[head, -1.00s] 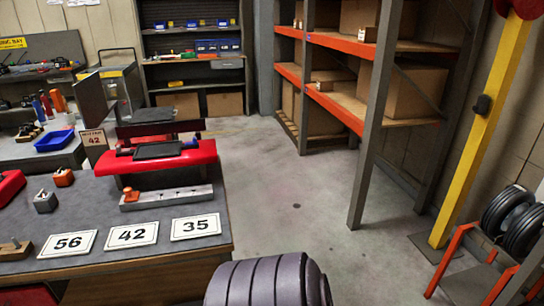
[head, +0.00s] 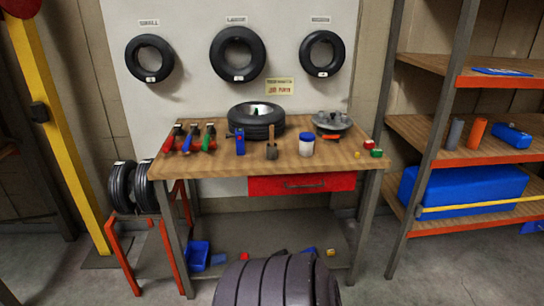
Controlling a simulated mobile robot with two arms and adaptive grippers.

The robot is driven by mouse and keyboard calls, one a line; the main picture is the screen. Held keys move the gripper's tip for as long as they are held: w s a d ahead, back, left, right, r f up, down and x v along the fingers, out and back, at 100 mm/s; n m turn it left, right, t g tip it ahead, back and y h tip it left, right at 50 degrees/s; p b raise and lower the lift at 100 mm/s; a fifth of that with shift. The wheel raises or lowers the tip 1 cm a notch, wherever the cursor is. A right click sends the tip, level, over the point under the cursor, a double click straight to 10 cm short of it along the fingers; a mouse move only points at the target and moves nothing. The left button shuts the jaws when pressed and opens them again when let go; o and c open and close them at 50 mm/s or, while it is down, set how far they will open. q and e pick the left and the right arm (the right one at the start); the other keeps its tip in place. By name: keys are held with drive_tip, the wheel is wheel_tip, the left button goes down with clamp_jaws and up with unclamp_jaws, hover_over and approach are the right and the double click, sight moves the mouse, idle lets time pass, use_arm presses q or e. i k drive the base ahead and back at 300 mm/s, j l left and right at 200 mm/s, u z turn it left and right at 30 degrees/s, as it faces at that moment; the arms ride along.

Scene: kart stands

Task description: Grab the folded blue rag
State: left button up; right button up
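A flat blue item (head: 502,71) lies on the upper shelf of the rack at the right; it looks like a folded rag, but it is small and I cannot be sure. Neither of my grippers shows in the head view. Only a dark ribbed part at the bottom middle shows, which seems to be part of me.
A wooden workbench (head: 340,158) with a tire, tools and a white jar stands ahead. The shelf rack (head: 490,155) at right holds a long blue case (head: 465,193) and a small blue box (head: 512,138). Tires on a red stand (head: 122,262) are at left. Floor shows between bench and rack.

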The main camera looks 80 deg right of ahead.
sight(218, 260)
drive_tip(key=z, duration=2.2)
